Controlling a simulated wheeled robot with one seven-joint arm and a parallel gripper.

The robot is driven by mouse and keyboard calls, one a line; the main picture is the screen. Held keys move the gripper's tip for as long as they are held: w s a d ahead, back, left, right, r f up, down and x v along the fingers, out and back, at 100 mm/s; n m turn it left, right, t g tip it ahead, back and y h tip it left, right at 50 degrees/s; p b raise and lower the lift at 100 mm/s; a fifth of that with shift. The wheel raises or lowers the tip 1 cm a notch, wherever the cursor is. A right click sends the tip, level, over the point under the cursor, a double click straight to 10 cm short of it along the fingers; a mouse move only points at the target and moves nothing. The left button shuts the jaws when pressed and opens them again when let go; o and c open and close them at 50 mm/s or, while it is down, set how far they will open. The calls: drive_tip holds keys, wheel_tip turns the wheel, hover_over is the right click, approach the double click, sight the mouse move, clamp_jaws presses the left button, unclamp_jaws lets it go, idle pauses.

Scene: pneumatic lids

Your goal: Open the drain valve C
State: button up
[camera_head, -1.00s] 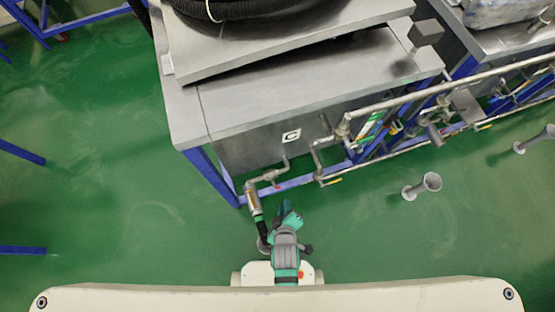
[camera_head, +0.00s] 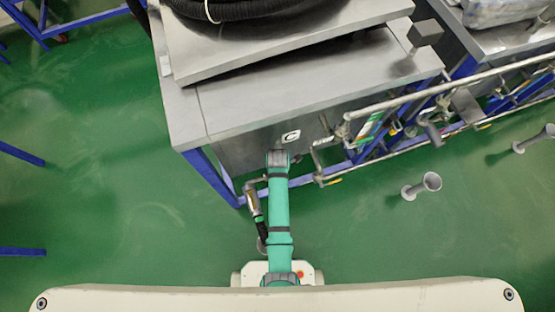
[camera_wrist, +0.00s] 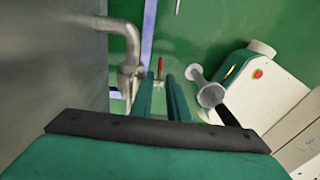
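The drain valve under the tank marked C (camera_head: 291,136) is on a metal pipe (camera_head: 254,184) at the tank's front, mostly hidden behind my arm in the head view. In the wrist view the elbowed pipe (camera_wrist: 128,42) comes out of the tank wall and turns down, and the valve's small red handle (camera_wrist: 160,66) shows to its right. My gripper (camera_wrist: 159,80) has two green fingers apart with nothing between them. The red handle shows just beyond the fingertips, in line with the gap; contact cannot be told. In the head view my gripper is hidden under my arm.
The steel tank (camera_head: 225,115) stands on a blue frame (camera_head: 208,178). A floor drain funnel (camera_wrist: 208,92) stands right of the fingers. Pipes (camera_head: 390,105) run along the tank's right side. Another funnel (camera_head: 425,184) stands at right.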

wheel_tip(320, 180, down, 10)
drive_tip(key=shift+r, duration=0.1)
idle(0.4)
clamp_jaws()
drive_tip(key=shift+s, duration=0.1)
idle(0.8)
